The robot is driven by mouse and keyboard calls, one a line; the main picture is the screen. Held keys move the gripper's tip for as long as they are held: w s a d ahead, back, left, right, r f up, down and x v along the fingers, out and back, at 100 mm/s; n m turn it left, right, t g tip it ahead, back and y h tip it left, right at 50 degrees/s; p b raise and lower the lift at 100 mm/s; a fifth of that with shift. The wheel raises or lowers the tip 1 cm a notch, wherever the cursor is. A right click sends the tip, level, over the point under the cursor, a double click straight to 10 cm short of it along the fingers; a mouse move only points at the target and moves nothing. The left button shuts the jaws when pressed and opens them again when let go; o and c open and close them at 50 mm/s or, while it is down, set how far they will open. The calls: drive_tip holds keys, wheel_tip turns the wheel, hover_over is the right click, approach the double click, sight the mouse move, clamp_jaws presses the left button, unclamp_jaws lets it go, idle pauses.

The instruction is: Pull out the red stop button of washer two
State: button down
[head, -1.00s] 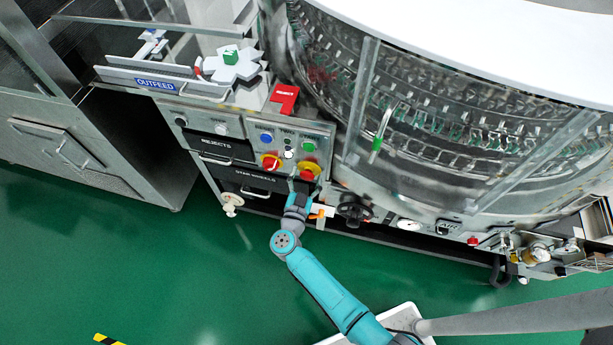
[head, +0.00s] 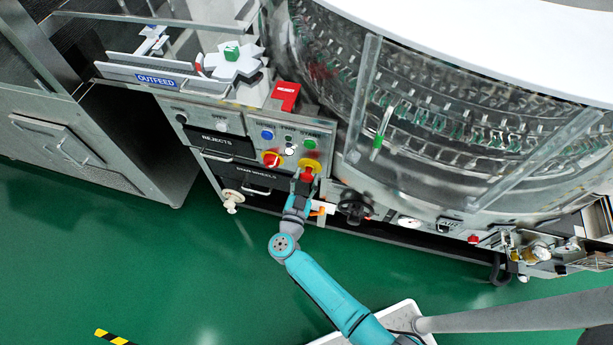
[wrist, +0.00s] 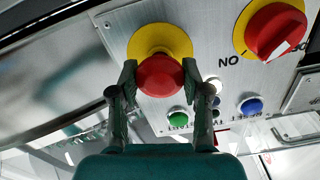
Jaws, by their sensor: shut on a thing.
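The red stop button (wrist: 160,77) is a round mushroom cap in front of a yellow disc (wrist: 153,36) on the grey control panel. In the wrist view, my gripper (wrist: 160,84) has one finger on each side of the cap and is shut on it. In the head view, my gripper (head: 304,184) reaches the lower right of the panel from below. The red cap (head: 307,175) shows at its tip, in front of the yellow disc (head: 312,164).
A red rotary switch (wrist: 275,30) on yellow sits beside the button. Green (wrist: 177,118) and blue (wrist: 251,106) buttons are close by. Green floor is open in front.

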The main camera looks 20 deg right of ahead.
drive_tip(key=c, duration=0.5)
unclamp_jaws()
drive_tip(key=shift+s+a, duration=0.1)
drive_tip(key=shift+s, duration=0.05)
drive_tip(key=v, duration=1.2)
drive_tip(key=s+d+r+n+t+y, duration=0.4)
drive_tip(key=s+d+r+t+y, duration=0.1)
drive_tip(key=s+d+r, duration=0.5)
drive_tip(key=s+r+n+g+y, duration=0.2)
drive_tip(key=s+r+n, duration=0.1)
drive_tip(key=s, duration=0.8)
drive_tip(key=s+a+r+n+g+y, duration=0.1)
drive_tip(key=s+r+n+g+y, duration=0.1)
drive_tip(key=s+r, duration=0.4)
drive_tip(key=s+y, duration=0.1)
drive_tip(key=s, duration=0.3)
drive_tip(key=shift+s+a+r+n+g+y, duration=0.3)
drive_tip(key=shift+s+n+g, duration=0.1)
